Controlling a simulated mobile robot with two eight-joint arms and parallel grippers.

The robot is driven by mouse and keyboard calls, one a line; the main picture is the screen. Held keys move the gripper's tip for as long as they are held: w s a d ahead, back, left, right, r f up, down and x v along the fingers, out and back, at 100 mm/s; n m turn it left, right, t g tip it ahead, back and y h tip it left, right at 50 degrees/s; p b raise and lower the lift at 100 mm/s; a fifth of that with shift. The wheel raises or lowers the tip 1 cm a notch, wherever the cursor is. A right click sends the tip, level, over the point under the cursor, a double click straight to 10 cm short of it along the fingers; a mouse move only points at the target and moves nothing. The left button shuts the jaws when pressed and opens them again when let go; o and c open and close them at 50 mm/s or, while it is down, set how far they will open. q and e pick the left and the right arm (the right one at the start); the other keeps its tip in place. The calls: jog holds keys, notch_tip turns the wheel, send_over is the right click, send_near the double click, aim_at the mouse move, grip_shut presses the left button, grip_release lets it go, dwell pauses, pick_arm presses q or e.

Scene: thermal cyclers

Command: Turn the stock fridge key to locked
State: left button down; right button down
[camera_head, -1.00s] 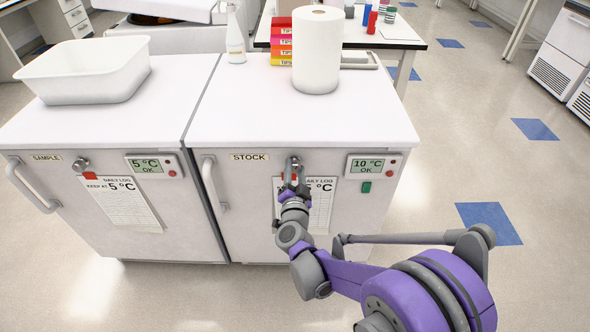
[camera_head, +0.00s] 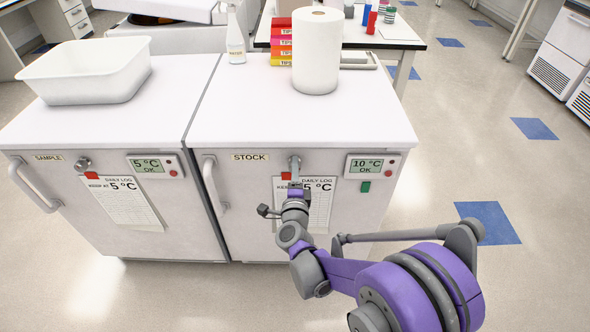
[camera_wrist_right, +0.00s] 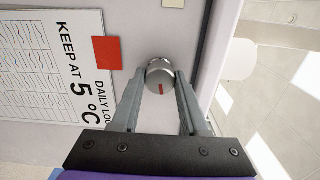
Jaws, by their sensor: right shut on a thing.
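The stock fridge (camera_head: 250,205) is the right one of two white fridges, with a STOCK label (camera_head: 250,157) on its door. My right gripper (camera_head: 295,172) is at the lock, right of that label, and mostly covers it in the head view. In the right wrist view my right gripper (camera_wrist_right: 160,92) is shut on the round silver key knob (camera_wrist_right: 160,70), one finger on each side. A short red line on the knob runs up and down in this turned view, parallel to the log's large text. My left gripper is not in view.
A log sheet (camera_head: 320,200) hangs on the door beside my gripper, with a red magnet (camera_wrist_right: 106,53). A display reading 10 °C OK (camera_head: 367,166) and a door handle (camera_head: 214,183) flank the lock. The sample fridge (camera_head: 100,200) stands left. Floor at right is clear.

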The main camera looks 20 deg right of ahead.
jog(key=shift+m, duration=1.1)
jog(key=shift+c, duration=2.1)
grip_release()
jog(key=v, duration=1.1)
jog(key=shift+p, duration=0.45)
jog(key=shift+w, duration=0.1)
